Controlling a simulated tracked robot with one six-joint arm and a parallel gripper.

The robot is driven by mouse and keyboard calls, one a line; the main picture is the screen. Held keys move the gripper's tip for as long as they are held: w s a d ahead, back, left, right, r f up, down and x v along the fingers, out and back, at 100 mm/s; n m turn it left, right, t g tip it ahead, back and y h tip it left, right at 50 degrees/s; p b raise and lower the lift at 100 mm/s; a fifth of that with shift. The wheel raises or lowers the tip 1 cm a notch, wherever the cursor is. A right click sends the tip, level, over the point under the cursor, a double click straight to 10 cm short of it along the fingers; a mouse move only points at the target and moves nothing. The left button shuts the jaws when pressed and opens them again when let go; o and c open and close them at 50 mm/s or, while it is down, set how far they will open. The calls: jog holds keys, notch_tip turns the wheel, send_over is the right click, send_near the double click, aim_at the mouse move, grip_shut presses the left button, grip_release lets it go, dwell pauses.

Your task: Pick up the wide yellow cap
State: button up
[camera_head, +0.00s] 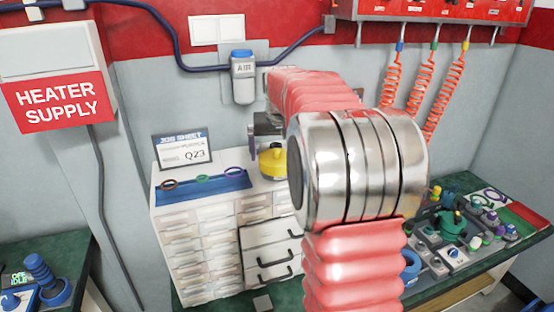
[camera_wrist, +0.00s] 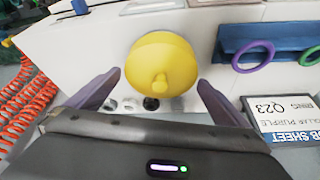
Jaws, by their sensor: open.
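My gripper (camera_wrist: 159,80) is open, with one purple finger on each side of the cap. A gap shows between each finger and the cap, and nothing is held. In the head view my gripper is mostly hidden behind my arm; one purple finger shows just above and left of the cap.
A job sheet reading Q23 (camera_head: 182,149) stands upright at the cabinet's back left. A blue tray (camera_head: 228,184) with coloured rings lies along the cabinet's front. Orange coiled hoses (camera_head: 420,88) hang at the right, above a green bench (camera_head: 460,185) crowded with parts.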

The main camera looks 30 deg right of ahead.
aim_at(277, 151)
jog(key=c, duration=0.9)
jog(key=shift+c, duration=0.2)
notch_tip(277, 151, up, 10)
dwell(0.4)
dwell(0.4)
